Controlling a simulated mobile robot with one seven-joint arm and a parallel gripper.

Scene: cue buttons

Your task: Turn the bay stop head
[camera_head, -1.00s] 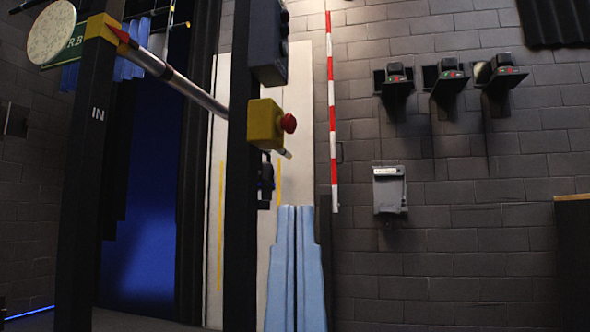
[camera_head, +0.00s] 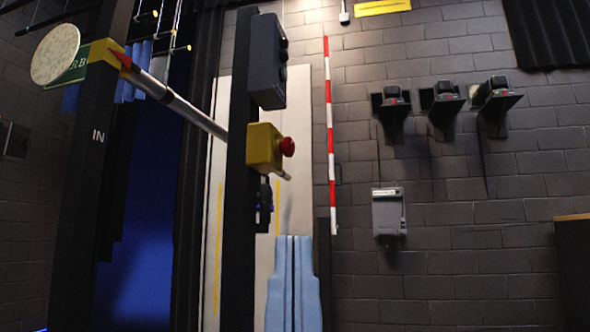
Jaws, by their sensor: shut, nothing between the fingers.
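A yellow box (camera_head: 263,149) with a red mushroom-shaped head (camera_head: 287,146) on its right side is mounted on a dark upright post (camera_head: 239,230). The red head looks like the stop head; no label can be read on it. A grey pole (camera_head: 185,104) slants down from the upper left and passes behind the post near the box. My gripper is not in view, and nothing touches the red head.
A dark lamp housing (camera_head: 267,62) sits above the box on the post. Another dark post (camera_head: 90,190) marked IN stands at left with a pale round disc (camera_head: 55,54). A red-and-white striped pole (camera_head: 330,135) and a grey wall box (camera_head: 388,212) are farther right.

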